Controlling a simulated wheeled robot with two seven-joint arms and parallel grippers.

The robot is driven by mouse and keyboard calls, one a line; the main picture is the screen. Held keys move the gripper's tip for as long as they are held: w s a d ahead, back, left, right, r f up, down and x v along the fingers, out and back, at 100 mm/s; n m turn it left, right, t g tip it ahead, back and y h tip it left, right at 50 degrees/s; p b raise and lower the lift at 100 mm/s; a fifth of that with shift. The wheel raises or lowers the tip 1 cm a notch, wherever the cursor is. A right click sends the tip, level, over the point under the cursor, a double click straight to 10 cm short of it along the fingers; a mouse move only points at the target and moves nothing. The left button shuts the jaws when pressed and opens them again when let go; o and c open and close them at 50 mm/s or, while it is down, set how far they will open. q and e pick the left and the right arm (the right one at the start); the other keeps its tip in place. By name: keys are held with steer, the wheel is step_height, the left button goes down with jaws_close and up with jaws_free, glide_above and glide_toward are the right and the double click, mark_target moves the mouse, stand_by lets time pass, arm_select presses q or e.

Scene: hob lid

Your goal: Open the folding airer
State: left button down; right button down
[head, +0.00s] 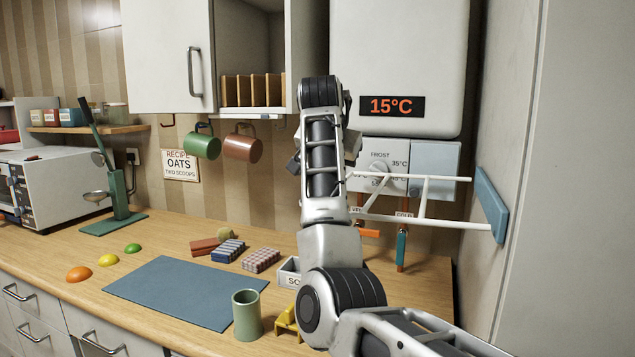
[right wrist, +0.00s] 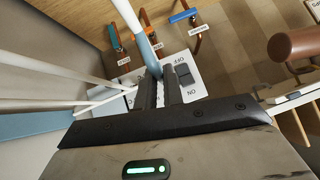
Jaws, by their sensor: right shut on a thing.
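The folding airer has a blue plate (head: 490,205) on the right wall and a frame of white rods (head: 425,200) reaching left from it, away from the wall. Its far end passes behind my right arm in the head view. The right wrist view shows several white rods (right wrist: 50,92) and part of the blue plate (right wrist: 30,127). My right gripper (right wrist: 159,92) is shut on the airer's end bar (right wrist: 147,50), which looks white with a pale blue part. In the head view this grip is mostly hidden behind my arm. My left gripper is not in view.
A boiler (head: 400,65) reading 15°C hangs above a dial panel (head: 385,165). Pipe valves (head: 401,245) sit below, close to the rods. Mugs (head: 243,146) hang left of my arm. The worktop holds a blue mat (head: 180,290) and a green cup (head: 247,315).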

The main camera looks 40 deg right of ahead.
steer(key=shift+r, duration=0.3)
steer(key=c, duration=1.5)
jaws_free()
steer(key=shift+s+a+r, duration=0.2)
steer(key=shift+s+r, duration=0.05)
steer(key=shift+r, duration=0.05)
steer(key=shift+b+v, duration=1.1)
steer(key=shift+v, duration=6.4)
steer(key=shift+f, duration=0.1)
